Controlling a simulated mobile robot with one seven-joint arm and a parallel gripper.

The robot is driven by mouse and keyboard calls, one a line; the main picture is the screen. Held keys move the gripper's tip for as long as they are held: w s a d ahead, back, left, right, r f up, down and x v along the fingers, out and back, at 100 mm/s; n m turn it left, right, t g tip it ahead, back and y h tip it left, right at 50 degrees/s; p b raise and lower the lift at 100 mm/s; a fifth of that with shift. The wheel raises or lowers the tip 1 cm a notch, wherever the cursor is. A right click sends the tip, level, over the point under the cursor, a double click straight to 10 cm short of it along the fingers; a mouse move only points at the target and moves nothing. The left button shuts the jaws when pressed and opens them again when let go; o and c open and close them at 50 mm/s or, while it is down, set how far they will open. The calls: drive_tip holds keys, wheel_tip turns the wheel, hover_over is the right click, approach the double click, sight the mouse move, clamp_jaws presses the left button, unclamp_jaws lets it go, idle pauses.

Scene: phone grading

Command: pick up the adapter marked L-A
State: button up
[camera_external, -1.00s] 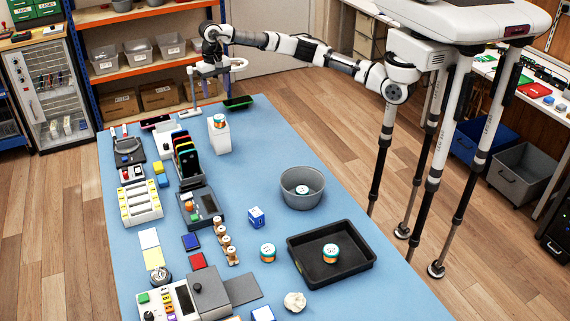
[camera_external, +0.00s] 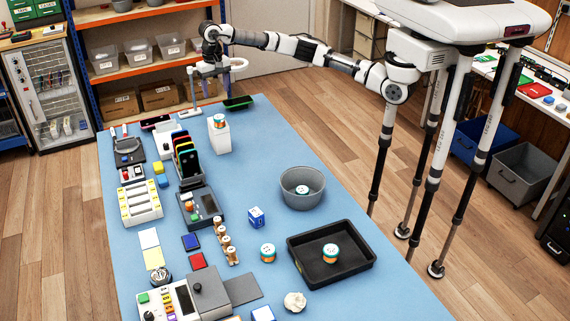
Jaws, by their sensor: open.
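Several small round pieces with teal and orange sides and pale marked tops are in view, and their marks are too small to read. One sits on a white block (camera_external: 219,139), one is in the grey bowl (camera_external: 293,202), one stands on the blue table (camera_external: 267,254), and one is in the black tray (camera_external: 357,266). I cannot tell which object is the adapter marked L-A. My gripper (camera_external: 212,88) is open at the table's far end, above and a little behind the white block. Its fingertips are small in view, and I see nothing held between them.
A white stand (camera_external: 189,112) is close to my gripper's left. A rack of phones (camera_external: 187,160), a blue cube (camera_external: 256,217) and a row of wooden pieces (camera_external: 226,241) stand on the table. Orange shelving (camera_external: 150,65) is behind. The table's right far side is mostly clear.

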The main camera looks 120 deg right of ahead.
drive_tip(key=shift+c, duration=0.5)
drive_tip(key=h+b, duration=0.1)
drive_tip(key=b, duration=1.2)
approach(256, 212)
wheel_tip(256, 212, down, 5)
drive_tip(key=shift+f+p, duration=0.15)
drive_tip(key=shift+p, duration=0.35)
drive_tip(key=shift+d+f+p, duration=0.15)
drive_tip(key=shift+f+p, duration=0.05)
drive_tip(key=shift+f, duration=0.8)
drive_tip(key=shift+d+f+p, duration=0.15)
drive_tip(key=shift+f+p, duration=0.05)
drive_tip(key=shift+f, duration=0.8)
drive_tip(key=shift+d+f+p, duration=0.2)
drive_tip(key=shift+f, duration=0.85)
drive_tip(key=c, duration=1.1)
